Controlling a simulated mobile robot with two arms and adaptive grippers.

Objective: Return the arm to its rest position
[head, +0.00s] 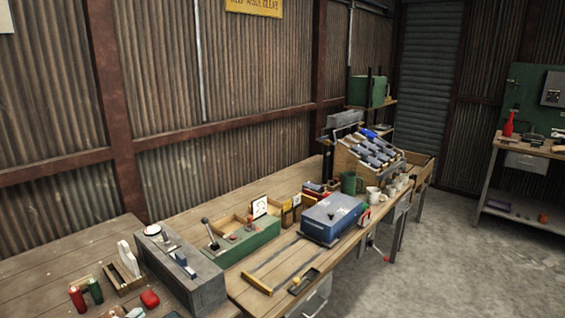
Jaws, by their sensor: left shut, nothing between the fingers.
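I can make out neither of my arms and neither gripper in the head view. A long wooden workbench (40,259) runs along the corrugated wall from the lower left toward the back. A blue metal box (333,217) stands near its middle. A green box with a lever (247,241) and a grey block with a round white top piece (183,266) stand to its left. No hanger or conveyor can be clearly told apart.
Red and green cylinders (77,298) and a small wooden rack (119,280) stand at the lower left. A sloped rack of grey parts (367,154) and several mugs stand further back. A second bench (530,148) is at the right. The concrete floor (460,260) between is clear.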

